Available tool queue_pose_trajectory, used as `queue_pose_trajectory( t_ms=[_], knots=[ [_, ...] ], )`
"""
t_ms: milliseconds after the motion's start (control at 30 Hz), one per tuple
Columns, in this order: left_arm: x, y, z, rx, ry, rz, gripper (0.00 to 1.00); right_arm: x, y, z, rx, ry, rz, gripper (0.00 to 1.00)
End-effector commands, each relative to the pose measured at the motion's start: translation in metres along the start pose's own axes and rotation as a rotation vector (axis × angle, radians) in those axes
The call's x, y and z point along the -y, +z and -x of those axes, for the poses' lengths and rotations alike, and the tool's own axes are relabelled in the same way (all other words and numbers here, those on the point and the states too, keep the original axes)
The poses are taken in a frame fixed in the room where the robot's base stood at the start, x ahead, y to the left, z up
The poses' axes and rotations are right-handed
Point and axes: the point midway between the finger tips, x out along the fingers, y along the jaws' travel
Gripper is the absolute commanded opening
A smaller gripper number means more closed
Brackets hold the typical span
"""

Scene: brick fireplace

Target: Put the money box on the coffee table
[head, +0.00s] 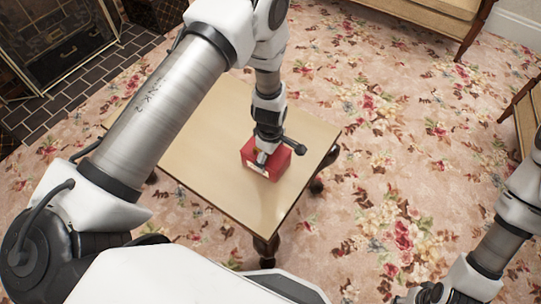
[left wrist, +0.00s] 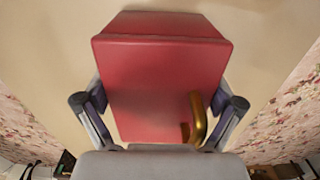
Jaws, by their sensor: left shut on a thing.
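The money box (head: 278,161) is a red box on or just above the top of the coffee table (head: 215,130), toward its right side. I cannot tell whether it touches the tabletop. In the left wrist view the red money box (left wrist: 160,75) fills the middle, with a brass handle at its lower right. My left gripper (head: 266,152) reaches down over the box from above and is shut on it, one finger on each side in the left wrist view (left wrist: 160,112). My right arm shows at the right edge of the head view, but its gripper is not in view.
The tabletop is otherwise bare where it shows. A flowered carpet (head: 400,190) surrounds the table. A fireplace (head: 55,45) with a dark tiled hearth is at the upper left. A beige sofa (head: 425,15) stands at the top right, and another seat (head: 525,115) at the right edge.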

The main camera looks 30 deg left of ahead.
Motion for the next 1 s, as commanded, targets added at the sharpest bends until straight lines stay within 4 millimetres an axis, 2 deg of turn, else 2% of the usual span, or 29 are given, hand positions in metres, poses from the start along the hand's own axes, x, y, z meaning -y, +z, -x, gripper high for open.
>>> queue_pose_trajectory(
  t_ms=[133, 167, 200, 467, 600, 667, 1000],
  knots=[
    [0.000, 0.000, -0.004, 0.000, 0.000, 0.000, 0.47, 0.000, 0.000, -0.003, 0.000, 0.000, 0.000, 0.40],
    [0.000, 0.000, -0.004, 0.000, 0.000, 0.000, 0.97, 0.000, 0.000, -0.003, 0.000, 0.000, 0.000, 0.40],
    [0.000, 0.000, -0.003, 0.000, 0.000, 0.000, 1.00, 0.000, 0.000, -0.002, 0.000, 0.000, 0.000, 0.40],
    [0.000, 0.000, -0.003, 0.000, 0.000, 0.000, 1.00, 0.000, 0.000, -0.002, 0.000, 0.000, 0.000, 0.40],
    [-0.001, 0.000, 0.006, 0.000, 0.001, 0.000, 1.00, 0.000, 0.000, 0.002, 0.000, 0.000, 0.000, 0.40],
    [-0.001, 0.000, 0.016, -0.001, 0.003, -0.001, 1.00, 0.000, 0.000, 0.003, 0.000, 0.000, 0.000, 0.40],
    [-0.001, 0.000, 0.100, -0.001, 0.003, -0.001, 1.00, 0.000, 0.000, 0.015, 0.000, 0.000, 0.000, 0.40]
  ],
)
